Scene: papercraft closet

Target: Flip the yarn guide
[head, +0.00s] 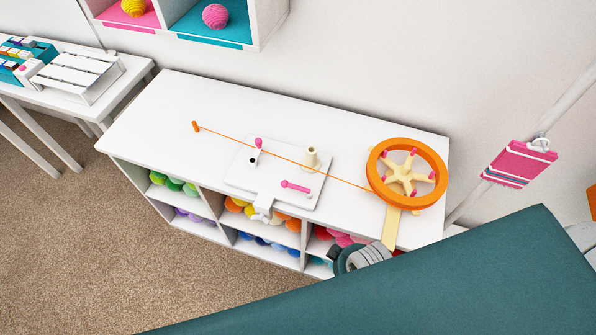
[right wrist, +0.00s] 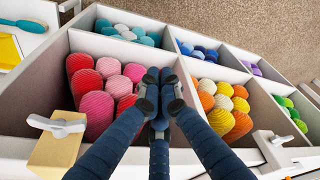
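A white winder plate (head: 240,180) lies on the white cabinet top. A small pink-tipped lever (head: 258,143), which looks like the yarn guide, stands upright at its back left. A cream spool post (head: 311,158) and a pink crank handle (head: 296,187) are on the plate's right part. An orange yarn strand (head: 340,180) runs from an orange peg (head: 195,126) across the plate to an orange wheel (head: 437,155). My right gripper (right wrist: 159,78) has its dark fingers close together and empty, in front of the cubbies.
Cubbies (head: 225,232) under the top hold colourful yarn balls; red and pink ones (right wrist: 97,108) show in the right wrist view. A wooden arm (head: 391,228) overhangs the front edge by the wheel. The cabinet top's left end is clear. A wall shelf (head: 270,20) hangs above.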

